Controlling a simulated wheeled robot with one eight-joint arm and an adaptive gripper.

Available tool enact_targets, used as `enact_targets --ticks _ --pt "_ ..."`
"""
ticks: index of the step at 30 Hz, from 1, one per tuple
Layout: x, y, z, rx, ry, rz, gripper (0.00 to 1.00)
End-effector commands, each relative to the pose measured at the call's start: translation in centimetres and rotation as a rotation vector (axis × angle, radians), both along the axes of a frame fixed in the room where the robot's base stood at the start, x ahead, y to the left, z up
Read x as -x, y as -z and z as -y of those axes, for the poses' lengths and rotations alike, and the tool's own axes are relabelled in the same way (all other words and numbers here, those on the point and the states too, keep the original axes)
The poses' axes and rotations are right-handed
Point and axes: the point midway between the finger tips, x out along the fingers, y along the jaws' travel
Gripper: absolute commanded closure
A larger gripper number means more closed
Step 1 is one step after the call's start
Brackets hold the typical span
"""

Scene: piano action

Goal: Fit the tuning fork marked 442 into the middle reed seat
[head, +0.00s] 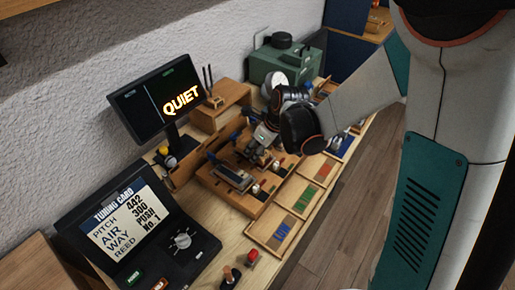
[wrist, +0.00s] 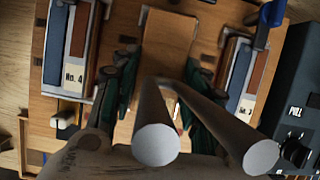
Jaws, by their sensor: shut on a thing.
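My gripper (wrist: 160,90) is shut on a grey metal fork in the wrist view. The two round prongs of the tuning fork (wrist: 155,140) point toward the camera, and its lower end is hidden between the fingers. No 442 mark can be read on it. In the head view my gripper (head: 258,146) is over the wooden action stand (head: 226,190). Below it in the wrist view is a plain wooden middle part (wrist: 170,40), between a block labelled No. 4 (wrist: 74,75) and another labelled block (wrist: 240,70). The middle reed seat itself cannot be made out.
A tuning card screen (head: 122,218) reads pitch 442, air 300, way push, reed No. 1. A monitor (head: 155,95) shows QUIET. Wooden trays (head: 283,228) with coloured strips line the bench's front edge. A dark box marked PULL (wrist: 297,110) is at right in the wrist view.

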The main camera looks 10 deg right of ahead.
Motion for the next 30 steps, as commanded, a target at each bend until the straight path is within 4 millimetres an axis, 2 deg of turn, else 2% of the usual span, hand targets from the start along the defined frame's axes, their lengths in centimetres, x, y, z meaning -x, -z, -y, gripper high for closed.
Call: enact_targets --ticks 30 --pt "-0.01 0.55 0.00 0.000 0.000 0.000 0.90"
